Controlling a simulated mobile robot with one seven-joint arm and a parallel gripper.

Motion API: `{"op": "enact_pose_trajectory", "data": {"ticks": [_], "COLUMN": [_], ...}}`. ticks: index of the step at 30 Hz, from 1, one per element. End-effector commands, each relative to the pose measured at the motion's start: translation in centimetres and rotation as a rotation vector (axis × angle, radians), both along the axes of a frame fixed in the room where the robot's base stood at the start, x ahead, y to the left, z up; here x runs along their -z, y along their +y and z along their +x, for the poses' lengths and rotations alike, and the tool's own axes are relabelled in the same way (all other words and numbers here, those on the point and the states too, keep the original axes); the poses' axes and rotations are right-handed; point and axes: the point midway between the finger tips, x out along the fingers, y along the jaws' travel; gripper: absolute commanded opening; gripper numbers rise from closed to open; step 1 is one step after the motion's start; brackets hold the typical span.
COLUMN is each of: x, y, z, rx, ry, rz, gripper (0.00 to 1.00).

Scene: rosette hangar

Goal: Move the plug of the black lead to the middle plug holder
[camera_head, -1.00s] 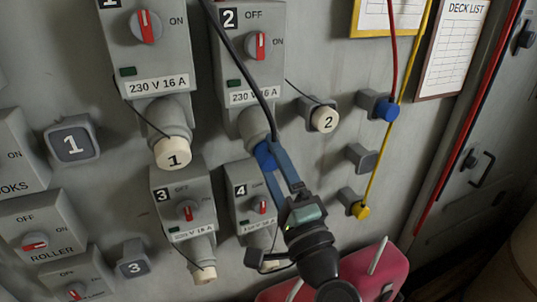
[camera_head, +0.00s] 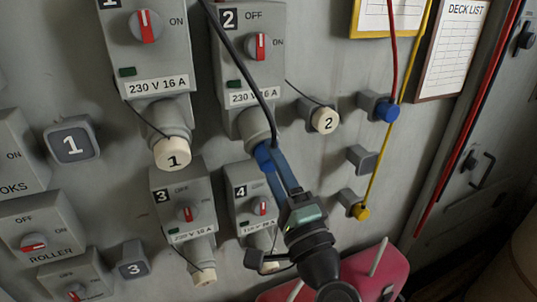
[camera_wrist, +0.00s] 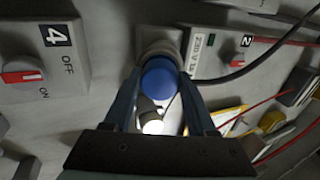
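The black lead (camera_head: 238,70) comes down from the top in the head view to its blue plug (camera_head: 264,155), which is at the socket under switch box 2 (camera_head: 246,60). The plug also shows in the wrist view (camera_wrist: 159,78), its end against the grey socket. My gripper (camera_head: 273,168) has its fingers on both sides of the plug, seemingly touching it. The middle plug holder (camera_head: 362,159) is a grey bracket on the wall to the right, empty. The red handle of box 2 stands upright, towards OFF.
The upper holder has a blue plug (camera_head: 387,111) with a red lead; the lower has a yellow plug (camera_head: 360,211) with a yellow lead. Cap 2 (camera_head: 324,120) sits on a grey holder between socket and holders. Box 4 (camera_head: 252,200) is below. A pink case (camera_head: 385,272) stands lower right.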

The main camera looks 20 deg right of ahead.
Motion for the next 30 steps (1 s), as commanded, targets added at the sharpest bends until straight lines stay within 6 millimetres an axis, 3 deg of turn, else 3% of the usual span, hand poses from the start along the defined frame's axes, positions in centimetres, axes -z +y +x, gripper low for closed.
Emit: {"op": "enact_pose_trajectory", "data": {"ticks": [1, 6, 7, 16, 30], "x": [0.0, 0.0, 0.0, 0.1, 0.8], "y": [0.0, 0.0, 0.0, 0.0, -0.1], "z": [0.0, 0.0, 0.0, -0.1, -1.9], "rx": [0.000, 0.000, 0.000, 0.000, 0.001], "ry": [0.000, 0.000, 0.000, 0.000, 0.000], "rz": [0.000, 0.000, 0.000, 0.000, 0.000], "gripper": [0.32, 0.01, 0.00, 0.00, 0.00]}}
